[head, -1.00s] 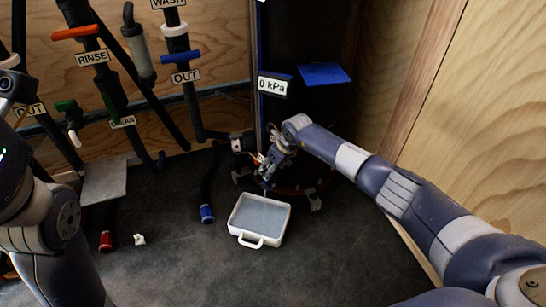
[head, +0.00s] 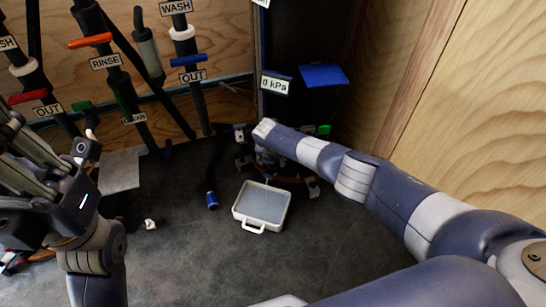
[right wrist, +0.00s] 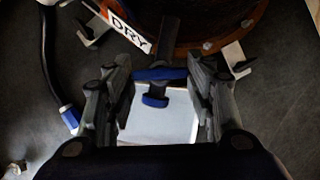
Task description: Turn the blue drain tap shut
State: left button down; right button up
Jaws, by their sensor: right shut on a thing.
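The blue drain tap (right wrist: 160,74) sits under a round brown-rimmed vessel (right wrist: 180,45) in the right wrist view. It has a blue crossbar and a smaller blue part below it. My right gripper (right wrist: 162,80) has a finger at either side of the crossbar and is shut on it. In the head view my right gripper (head: 268,160) is low by the vessel, and my arm hides most of the tap. My left gripper (head: 40,160) is raised at the left, away from the tap; its fingertips are unclear.
A white tray (head: 241,217) lies on the floor below and in front of the tap. A blue-ended hose (head: 212,200) lies left of it. Labelled pipes with coloured valves (head: 188,61) stand along the left wall. A wooden panel (head: 480,100) bounds the right.

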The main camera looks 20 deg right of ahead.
jog(key=shift+w+m+g+h+b, duration=0.1)
jog(key=shift+m+g+h+b, duration=0.35)
jog(key=shift+m, duration=1.05)
jog(key=shift+a, duration=0.1)
jog(key=o, duration=1.1)
jog(key=shift+c, duration=0.2)
jog(key=v, duration=1.2)
